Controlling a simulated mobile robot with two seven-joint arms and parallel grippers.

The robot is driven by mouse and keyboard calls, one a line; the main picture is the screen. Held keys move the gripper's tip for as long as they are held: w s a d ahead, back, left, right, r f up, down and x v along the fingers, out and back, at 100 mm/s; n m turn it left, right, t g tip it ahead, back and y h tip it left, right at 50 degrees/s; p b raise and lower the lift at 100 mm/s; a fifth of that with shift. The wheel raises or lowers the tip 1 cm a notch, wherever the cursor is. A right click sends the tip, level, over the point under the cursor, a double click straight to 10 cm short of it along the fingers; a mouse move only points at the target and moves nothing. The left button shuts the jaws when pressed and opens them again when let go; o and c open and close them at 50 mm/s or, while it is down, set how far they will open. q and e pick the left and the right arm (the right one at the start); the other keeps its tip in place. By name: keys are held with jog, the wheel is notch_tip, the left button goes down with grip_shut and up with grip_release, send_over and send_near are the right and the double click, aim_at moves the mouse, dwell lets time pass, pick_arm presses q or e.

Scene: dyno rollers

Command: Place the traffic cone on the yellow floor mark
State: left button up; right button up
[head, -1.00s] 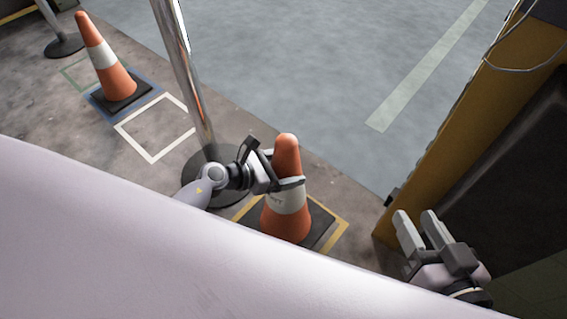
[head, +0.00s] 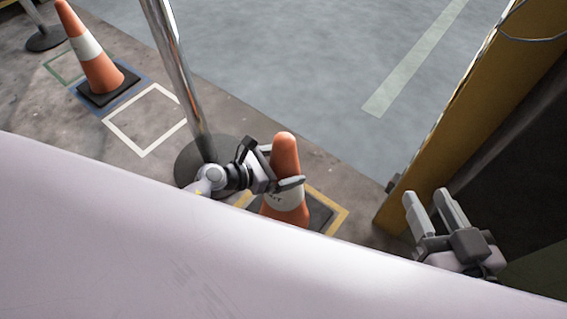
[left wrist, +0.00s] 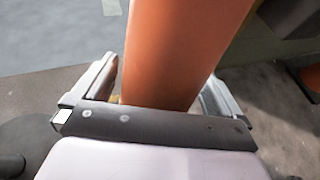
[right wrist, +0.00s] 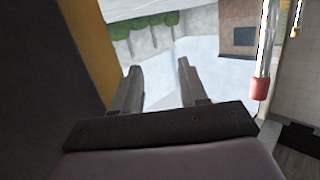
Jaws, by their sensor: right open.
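The orange traffic cone (head: 285,150) with a white band stands upright, its dark base inside the yellow floor mark (head: 345,212). My pale body hides the near part of the base and mark. In the left wrist view the cone (left wrist: 180,50) fills the space between widely spread fingers, with a narrow gap beside the left finger. My right gripper (head: 425,194) is open and empty at the right; its spread fingers (right wrist: 155,85) also show in the right wrist view.
A metal post (head: 178,75) on a round dark base (head: 190,172) stands just left of the cone. A second cone (head: 90,55) stands on a blue mark, beside an empty white square (head: 148,145). A yellow pillar (head: 440,110) rises at the right.

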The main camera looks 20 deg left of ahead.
pick_arm(q)
jog(key=p+v, duration=0.3)
jog(key=v, duration=0.9)
pick_arm(e)
jog(key=shift+w+a+f+m+g+y, duration=0.1)
jog(key=shift+w+a+m+g+y, duration=0.15)
jog(key=shift+a+g, duration=0.2)
jog(key=shift+w+a+f+m+g+y, duration=0.1)
jog(key=shift+a+m+g+y, duration=0.05)
jog(key=shift+a+m+g, duration=0.3)
